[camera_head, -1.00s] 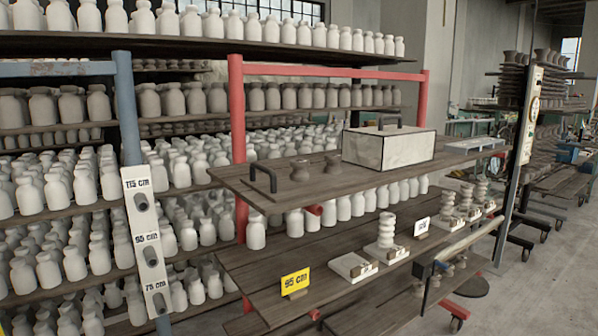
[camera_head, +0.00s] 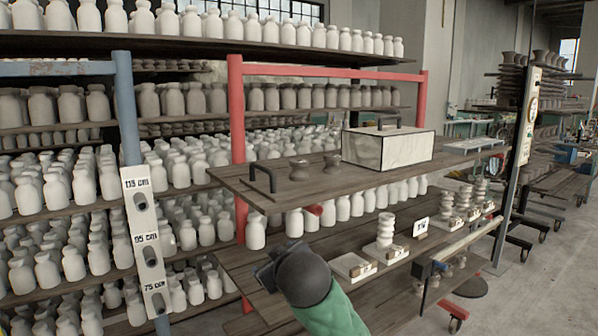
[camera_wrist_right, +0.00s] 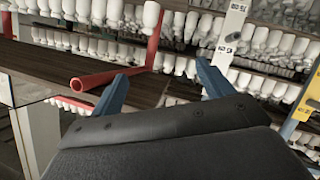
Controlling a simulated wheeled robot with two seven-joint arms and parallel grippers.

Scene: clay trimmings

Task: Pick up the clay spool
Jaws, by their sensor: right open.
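Two small brown clay spools, waisted in the middle, stand upright on the upper wooden board in the head view. One spool (camera_head: 299,170) is nearer the black handle, and the other spool (camera_head: 332,164) is beside the white box. My right gripper (camera_head: 266,276) is low in front of the lower shelf, below and left of the spools and apart from them. Its fingers are partly hidden by the dark wrist. In the right wrist view the two blue fingers of this gripper (camera_wrist_right: 162,88) are spread with nothing between them. No brown spool is recognisable there. My left gripper is out of view.
A white box (camera_head: 388,150) stands right of the spools. A black handle (camera_head: 263,177) stands at the board's left end. White ribbed stacks (camera_head: 386,230) stand on the lower shelf. A red post (camera_head: 237,150) rises at the left. A red tube (camera_wrist_right: 110,76) shows near my fingers.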

